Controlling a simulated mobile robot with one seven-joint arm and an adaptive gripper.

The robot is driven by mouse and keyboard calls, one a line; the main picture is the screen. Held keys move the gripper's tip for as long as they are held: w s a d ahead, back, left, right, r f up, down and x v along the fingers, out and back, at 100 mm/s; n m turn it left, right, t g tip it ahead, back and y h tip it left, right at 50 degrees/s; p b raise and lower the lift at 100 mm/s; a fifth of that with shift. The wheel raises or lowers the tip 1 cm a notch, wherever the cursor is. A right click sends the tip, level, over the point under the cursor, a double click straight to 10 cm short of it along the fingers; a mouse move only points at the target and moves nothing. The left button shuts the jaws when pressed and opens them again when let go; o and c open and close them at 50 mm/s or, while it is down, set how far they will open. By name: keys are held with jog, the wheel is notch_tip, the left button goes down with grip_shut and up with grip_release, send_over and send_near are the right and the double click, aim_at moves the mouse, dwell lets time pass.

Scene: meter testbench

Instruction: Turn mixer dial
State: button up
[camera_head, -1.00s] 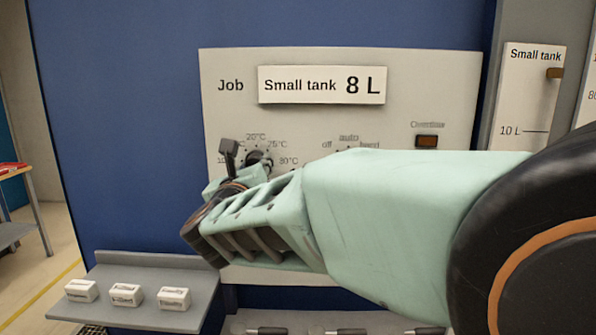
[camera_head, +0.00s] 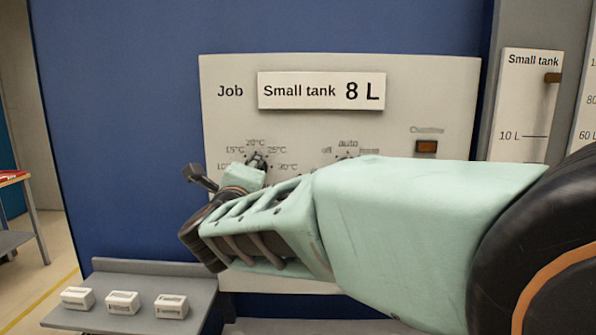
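A black dial (camera_head: 258,161) with temperature marks around it sits on the light grey panel (camera_head: 440,100); its lower part is hidden by my arm. No label names it as the mixer dial. A second dial (camera_head: 347,156), marked "auto" on top, is mostly covered by my arm. My gripper (camera_head: 205,178) is in front of the panel, left of and below the temperature dial. One dark finger shows, pointing up and left, apart from the dial in the picture. The other finger is not clear, so its opening cannot be read.
A "Small tank 8 L" job card (camera_head: 321,91) is above the dials. A grey shelf (camera_head: 75,317) with white labelled blocks (camera_head: 123,302) is at lower left. A tank gauge (camera_head: 528,110) stands at right.

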jog(key=shift+n, duration=0.6)
jog(key=o, duration=1.2)
jog(key=shift+c, duration=0.2)
